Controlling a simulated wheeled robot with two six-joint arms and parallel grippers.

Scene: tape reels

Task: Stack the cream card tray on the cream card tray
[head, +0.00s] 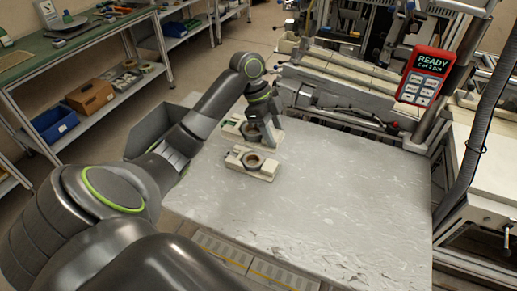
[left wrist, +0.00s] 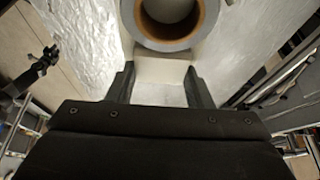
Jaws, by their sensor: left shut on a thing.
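Two cream card trays, each with a round reel, are at the far left part of the grey table in the head view. The nearer cream card tray (head: 266,174) lies flat on the table and is clear of my gripper. The farther cream card tray (head: 231,127) is partly hidden by my left gripper (head: 267,132). In the left wrist view, my left gripper (left wrist: 160,72) is shut on the end of this cream card tray (left wrist: 165,68), one finger on each side. Its grey-rimmed reel (left wrist: 170,42) shows above, cut off by the frame. My right gripper is out of view.
The grey table (head: 330,215) is bare to the right and in front of the trays. A machine with rails (head: 350,105) stands along the back edge. A red handset reading READY (head: 425,75) hangs at the back right. Shelves (head: 120,85) are at the left.

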